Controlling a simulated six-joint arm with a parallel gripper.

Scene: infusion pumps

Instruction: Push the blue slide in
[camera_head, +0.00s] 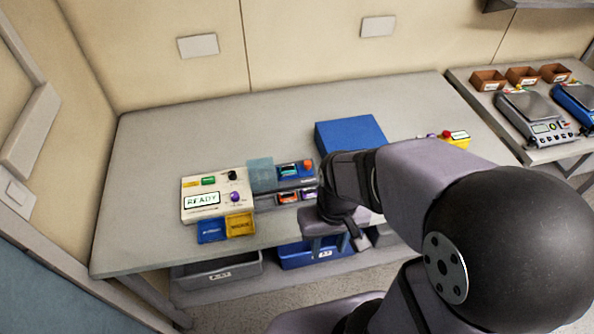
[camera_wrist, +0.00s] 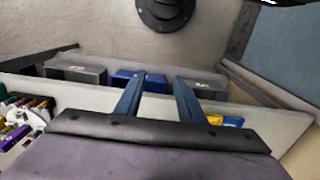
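A cream pump (camera_head: 213,190) with a READY display stands on the table. The blue slide (camera_head: 211,230) sticks out at its front left edge, beside a yellow slide (camera_head: 240,224). In the wrist view, small yellow (camera_wrist: 215,119) and blue (camera_wrist: 233,121) parts, apparently these slides, show just right of the fingers. My gripper (camera_wrist: 159,78) has its two fingers apart, with nothing seen between them. In the head view my gripper is near the table's front edge, right of the slides and apart from them; its fingertips are hard to make out there.
A grey and blue unit with knobs (camera_head: 292,172) stands right of the pump, close to my wrist. A blue box (camera_head: 350,133) is behind. Grey (camera_head: 217,270) and blue (camera_head: 300,256) bins sit below the table. The table's left side is clear.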

